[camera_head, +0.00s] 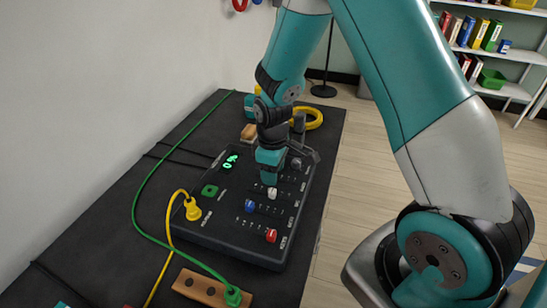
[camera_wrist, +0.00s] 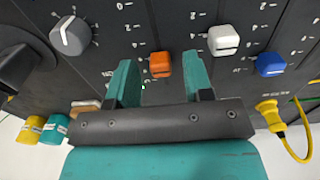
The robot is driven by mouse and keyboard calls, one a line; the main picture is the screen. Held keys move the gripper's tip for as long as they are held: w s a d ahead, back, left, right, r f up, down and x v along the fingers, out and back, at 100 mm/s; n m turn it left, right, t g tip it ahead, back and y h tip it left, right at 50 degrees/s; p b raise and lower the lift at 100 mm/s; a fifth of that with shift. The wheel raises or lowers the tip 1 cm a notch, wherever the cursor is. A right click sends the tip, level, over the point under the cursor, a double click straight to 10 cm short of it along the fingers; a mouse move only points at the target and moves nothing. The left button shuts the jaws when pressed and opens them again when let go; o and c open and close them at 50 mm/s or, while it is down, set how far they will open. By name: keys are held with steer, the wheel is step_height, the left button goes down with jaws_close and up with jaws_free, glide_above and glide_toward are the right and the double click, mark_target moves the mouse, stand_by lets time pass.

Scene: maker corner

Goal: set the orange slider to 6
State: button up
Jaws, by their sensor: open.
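The orange slider cap (camera_wrist: 160,64) shows in the wrist view between my two open fingers, with a gap on each side. It sits beside a column of scale marks on the dark control panel (camera_head: 230,235); I cannot read its exact setting. In the head view my gripper (camera_head: 270,178) is low over the panel's far part and the orange cap is hidden. In the wrist view my gripper (camera_wrist: 159,66) is open and empty. A green display (camera_head: 228,162) glows on the panel; its digits are too small to read surely.
White (camera_head: 272,192), blue (camera_head: 250,205) and red (camera_head: 271,235) sliders stand nearby; the white one is closest to my right finger in the wrist view. A grey dial (camera_wrist: 70,36) lies left there. A yellow plug (camera_head: 193,209) and green cable (camera_head: 135,215) lie at the panel's left.

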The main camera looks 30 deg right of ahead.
step_height(320, 180, up, 17)
steer(key=shift+r+p, duration=0.15)
steer(key=shift+p, duration=0.3)
steer(key=shift+a, duration=0.1)
steer(key=s+a+r+y+p, duration=0.2)
steer(key=s+a+r, duration=0.3)
steer(key=s, duration=0.5)
steer(key=s+a+r+y+p, duration=0.1)
steer(key=s+a+r+y, duration=0.1)
steer(key=s+a+r, duration=0.3)
steer(key=s+a, duration=0.4)
steer(key=s, duration=0.2)
steer(key=shift+m+p, duration=0.3)
steer(key=shift+p, duration=0.05)
steer(key=shift+r, duration=0.1)
